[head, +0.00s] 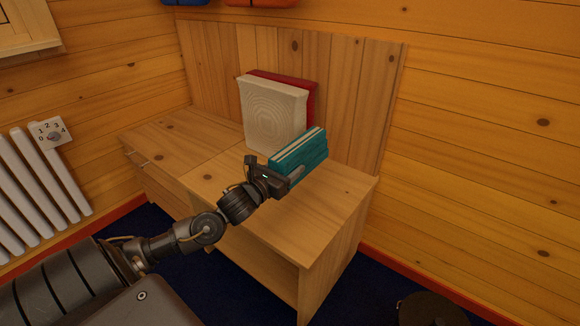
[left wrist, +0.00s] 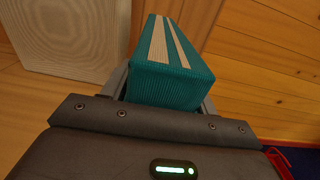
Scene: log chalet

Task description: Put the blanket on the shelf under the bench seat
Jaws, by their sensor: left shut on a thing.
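The blanket (head: 298,154) is a folded teal bundle with pale stripes. My left gripper (head: 284,178) is shut on it, over the right part of the bench seat (head: 330,196). In the left wrist view the blanket (left wrist: 170,85) sits between the two fingers of the left gripper (left wrist: 165,90). I cannot tell whether the blanket touches the seat. The shelf space under the seat (head: 262,255) opens at the front of the bench and is dark inside; my arm hides part of it. My right gripper is not in view.
A cream cushion (head: 272,115) and a red cushion (head: 312,103) lean against the bench back, just behind the blanket. A drawer (head: 150,170) is in the bench's left part. A white radiator (head: 40,180) stands at left. A dark round object (head: 430,308) lies on the floor at right.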

